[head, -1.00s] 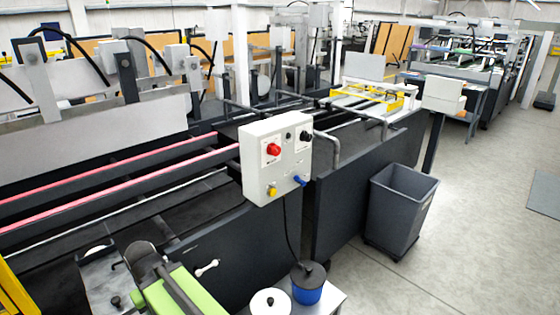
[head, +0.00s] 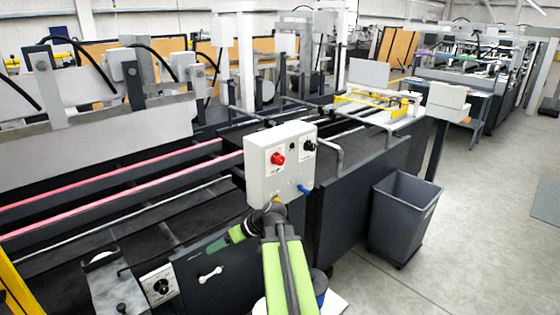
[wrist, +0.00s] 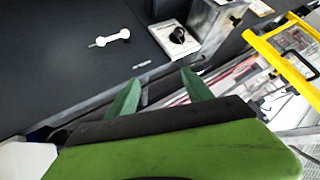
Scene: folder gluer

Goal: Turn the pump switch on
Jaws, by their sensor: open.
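A black rotary knob on a white plate (head: 160,286) sits on the dark machine side at lower left. The same knob shows at the top of the wrist view (wrist: 180,36), beyond my fingertips and apart from them. No readable label says which control is the pump switch. A white control box (head: 281,163) carries a red knob (head: 278,158), a black knob (head: 309,146) and a blue part (head: 304,190). My gripper (head: 212,248) points left, below the box, right of the plated knob. Its two green fingers (wrist: 161,78) are open and empty.
A white handle (head: 211,274) sits on the dark panel between the plated knob and my arm. A grey bin (head: 403,215) stands at right on open floor. A yellow frame (wrist: 283,50) shows at right in the wrist view.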

